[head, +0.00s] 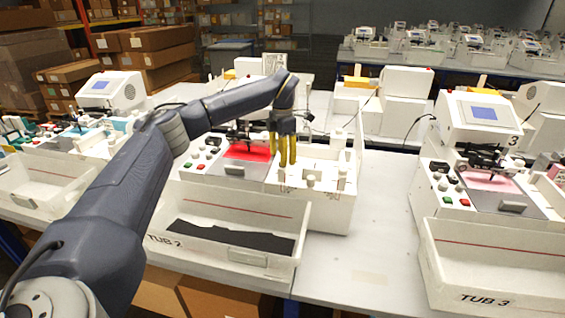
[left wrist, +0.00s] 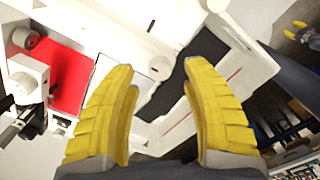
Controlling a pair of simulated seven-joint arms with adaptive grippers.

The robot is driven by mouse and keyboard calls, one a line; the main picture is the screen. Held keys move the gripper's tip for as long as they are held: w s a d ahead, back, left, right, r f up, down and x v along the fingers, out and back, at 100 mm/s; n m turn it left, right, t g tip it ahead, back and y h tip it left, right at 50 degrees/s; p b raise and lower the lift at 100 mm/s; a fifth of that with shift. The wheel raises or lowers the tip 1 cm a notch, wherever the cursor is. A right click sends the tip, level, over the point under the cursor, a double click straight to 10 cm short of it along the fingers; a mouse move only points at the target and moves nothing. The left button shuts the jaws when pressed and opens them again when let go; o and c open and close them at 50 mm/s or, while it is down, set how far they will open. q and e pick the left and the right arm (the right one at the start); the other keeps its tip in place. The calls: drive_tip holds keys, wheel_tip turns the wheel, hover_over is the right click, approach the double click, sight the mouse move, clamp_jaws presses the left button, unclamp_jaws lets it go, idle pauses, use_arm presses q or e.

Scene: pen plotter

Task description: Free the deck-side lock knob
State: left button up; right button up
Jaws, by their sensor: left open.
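The plotter with TUB 2 (head: 235,228) stands in front of me with a red deck (head: 247,152). On the white block to the right of the deck stand small white knobs, one nearer the deck (head: 311,181) and one farther right (head: 342,174). I cannot tell for sure which is the deck-side lock knob. My left gripper (head: 283,152) points down over the block, beside the deck's right edge, open and empty. In the left wrist view its yellow fingers (left wrist: 162,105) are wide apart, with a pale round knob (left wrist: 160,66) beyond them. Yellow tips (left wrist: 296,29), probably my right gripper's, show at upper right.
The white tub in front holds a black strip (head: 230,237). Buttons (head: 208,147) sit left of the deck, and a dark pen carriage (head: 240,133) stands behind it. A TUB 3 plotter (head: 484,110) is to the right, with bare table (head: 380,215) between.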

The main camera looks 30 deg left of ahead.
use_arm(q)
drive_tip(key=shift+f, duration=1.15)
